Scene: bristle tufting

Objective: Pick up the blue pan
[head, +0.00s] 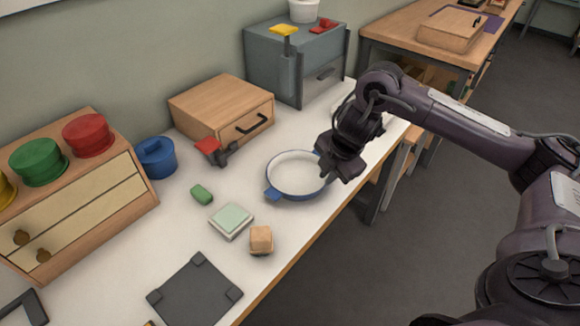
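My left gripper is not in view.
A green block (201,195), a pale green square (231,221), a tan block (261,239) and a dark plate (195,292) lie left of and in front of the pan. Behind are a wooden drawer box (215,105) and a grey cabinet (275,70). A blue container (155,160) stands left.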

